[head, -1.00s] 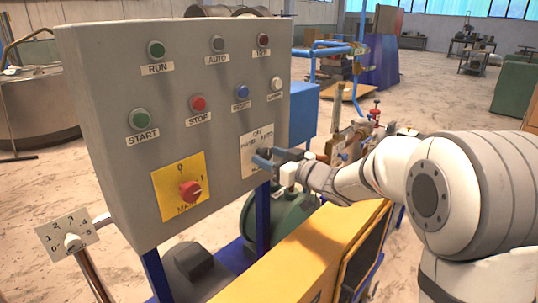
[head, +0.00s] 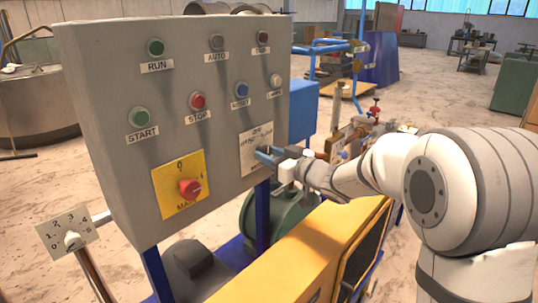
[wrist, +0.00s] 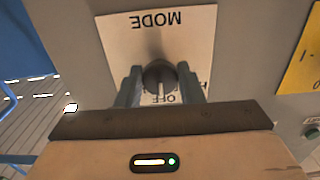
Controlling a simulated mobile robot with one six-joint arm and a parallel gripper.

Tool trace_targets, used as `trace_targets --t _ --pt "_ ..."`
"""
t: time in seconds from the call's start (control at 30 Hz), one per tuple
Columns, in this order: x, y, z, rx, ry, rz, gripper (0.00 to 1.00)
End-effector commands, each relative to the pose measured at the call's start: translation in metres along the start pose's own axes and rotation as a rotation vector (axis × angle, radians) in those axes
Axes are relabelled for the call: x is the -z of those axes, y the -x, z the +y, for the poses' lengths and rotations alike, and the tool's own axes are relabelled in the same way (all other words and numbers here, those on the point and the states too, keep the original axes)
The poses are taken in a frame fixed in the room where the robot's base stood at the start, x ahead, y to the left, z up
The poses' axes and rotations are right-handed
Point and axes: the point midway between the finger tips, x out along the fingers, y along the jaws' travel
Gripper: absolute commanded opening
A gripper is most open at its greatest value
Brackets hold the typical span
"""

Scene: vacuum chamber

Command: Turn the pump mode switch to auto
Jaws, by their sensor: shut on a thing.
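The pump mode switch is a dark round knob (wrist: 159,76) on a white plate (wrist: 120,40) lettered MODE, upside down in the wrist view. The word OFF shows just below the knob, and the pale mark on the knob appears to point toward it. My gripper (wrist: 160,86) has one finger on each side of the knob and is shut on it. In the head view the plate (head: 250,136) is at the lower right of the grey panel, with my gripper (head: 266,155) at it. The fingers hide the knob there.
The grey panel (head: 110,85) carries RUN, START and STOP buttons and other controls. A red rotary switch (head: 190,189) on a yellow plate is left of my gripper. A small numbered dial (head: 72,241) stands at far left. A yellow cabinet (head: 285,265) lies below my arm.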

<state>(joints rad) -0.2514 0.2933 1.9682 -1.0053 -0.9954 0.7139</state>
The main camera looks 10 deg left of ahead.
Motion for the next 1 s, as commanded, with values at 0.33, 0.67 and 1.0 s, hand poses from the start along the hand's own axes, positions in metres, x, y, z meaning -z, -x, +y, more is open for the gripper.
trace_targets --t 0.33,0.67,1.0 --pt "0.0037 -0.0004 -0.0003 0.000 -0.142 0.000 0.11" --pt "0.0047 -0.0005 -0.0010 0.000 -0.420 -0.001 0.11" --pt "0.0032 -0.0005 -0.0015 0.000 -0.665 0.000 0.11"
